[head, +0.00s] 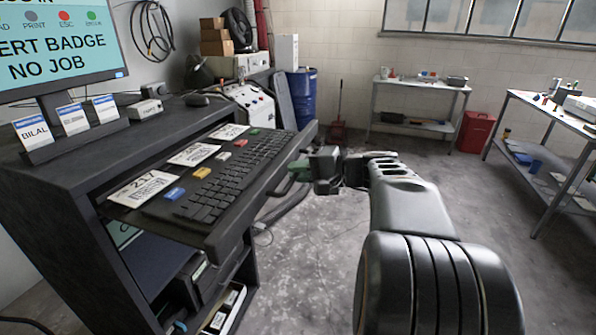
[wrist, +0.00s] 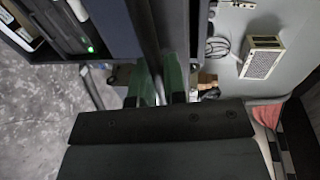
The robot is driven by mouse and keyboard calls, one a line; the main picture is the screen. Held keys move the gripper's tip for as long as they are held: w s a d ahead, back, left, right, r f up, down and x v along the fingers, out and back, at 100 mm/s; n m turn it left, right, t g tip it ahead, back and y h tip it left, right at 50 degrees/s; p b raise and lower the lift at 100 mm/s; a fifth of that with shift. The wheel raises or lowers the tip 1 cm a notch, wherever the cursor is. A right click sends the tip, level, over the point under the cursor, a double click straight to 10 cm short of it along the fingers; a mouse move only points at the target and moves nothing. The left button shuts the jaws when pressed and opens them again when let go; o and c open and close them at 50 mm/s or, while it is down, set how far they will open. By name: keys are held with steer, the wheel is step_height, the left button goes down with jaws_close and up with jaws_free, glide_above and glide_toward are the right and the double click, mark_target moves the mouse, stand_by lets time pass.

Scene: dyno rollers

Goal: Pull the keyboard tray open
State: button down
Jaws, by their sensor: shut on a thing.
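The keyboard tray (head: 212,240) stands out from the black cabinet (head: 60,200) at the left of the head view. A black keyboard (head: 230,175) with a few coloured keys lies on it, with several white cards behind the keys. My gripper (head: 300,169) is at the tray's front edge near its far right end. Its green fingers are shut on that edge. In the wrist view the green fingers of my gripper (wrist: 160,82) close on the dark edge strip of the tray (wrist: 145,25). The exact contact is partly hidden.
A monitor (head: 60,45) and badge cards (head: 72,118) stand on the cabinet top. A blue barrel (head: 301,97), a shelf table (head: 420,88) and a red bin (head: 475,131) are farther back. A workbench (head: 560,115) is at the right. The concrete floor between is mostly clear.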

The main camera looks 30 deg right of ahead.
steer(key=c, duration=1.2)
jaws_free()
steer(key=shift+d, duration=0.1)
steer(key=v, duration=1.3)
steer(key=shift+s+d+r, duration=0.15)
steer(key=shift+s+d, duration=0.05)
steer(key=shift+s, duration=0.1)
